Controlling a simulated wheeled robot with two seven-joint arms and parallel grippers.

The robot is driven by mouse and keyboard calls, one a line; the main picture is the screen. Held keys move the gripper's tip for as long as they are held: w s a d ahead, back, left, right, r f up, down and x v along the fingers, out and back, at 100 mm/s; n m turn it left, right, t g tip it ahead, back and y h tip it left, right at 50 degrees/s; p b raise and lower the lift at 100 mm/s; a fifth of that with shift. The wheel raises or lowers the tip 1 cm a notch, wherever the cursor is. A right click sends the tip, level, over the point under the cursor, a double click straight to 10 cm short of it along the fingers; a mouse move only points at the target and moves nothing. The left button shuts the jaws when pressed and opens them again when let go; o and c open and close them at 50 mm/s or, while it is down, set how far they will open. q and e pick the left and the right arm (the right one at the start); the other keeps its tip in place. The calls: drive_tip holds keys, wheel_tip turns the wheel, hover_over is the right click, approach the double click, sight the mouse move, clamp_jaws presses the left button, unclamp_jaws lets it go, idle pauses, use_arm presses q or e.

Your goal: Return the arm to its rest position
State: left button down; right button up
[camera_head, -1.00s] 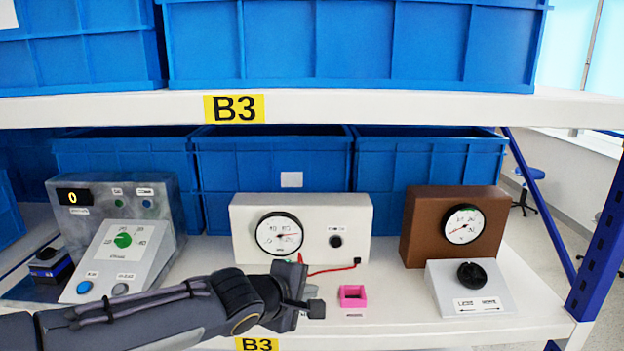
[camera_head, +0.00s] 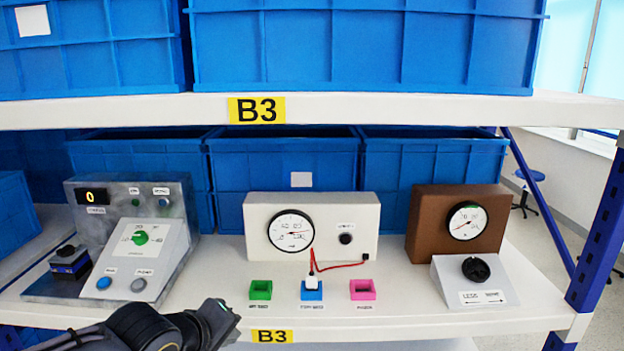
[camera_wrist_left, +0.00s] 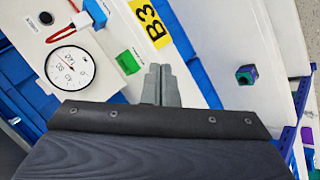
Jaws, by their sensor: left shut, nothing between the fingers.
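My left gripper (camera_head: 222,318) is at the lower edge of the head view, in front of the shelf's front edge and left of the lower B3 label. In the left wrist view its two fingers (camera_wrist_left: 160,85) are shut together with nothing between them. It touches none of the devices. A black rotary knob (camera_head: 476,269) sits on a sloped white box at the right, below a brown gauge box (camera_head: 423,227). A green dial knob (camera_head: 140,238) sits on the grey panel (camera_head: 181,218) at the left. My right gripper is not in view.
A white gauge box (camera_head: 256,211) stands mid-shelf. Before it are a green socket (camera_head: 260,290), a blue socket (camera_head: 311,291) with a white plug and red cable, and a pink socket (camera_head: 362,290). Blue crates (camera_head: 285,165) stand behind. The shelf's front edge (camera_head: 400,328) runs below.

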use_arm(q)
drive_tip(key=s+a+f+m+g, duration=0.1)
drive_tip(key=s+a+f+m, duration=0.1)
drive_tip(key=s, duration=0.5)
drive_tip(key=s+a+f+m+g, duration=0.1)
drive_tip(key=s+a+f+m, duration=0.1)
drive_tip(key=s, duration=0.4)
drive_tip(key=s+a+f+m+g, duration=0.1)
drive_tip(key=s+a+f+m, duration=0.1)
drive_tip(key=s, duration=0.5)
drive_tip(key=shift+s+a+f+m+h, duration=0.2)
drive_tip(key=shift+s+f+m+h, duration=0.15)
drive_tip(key=shift+m, duration=0.55)
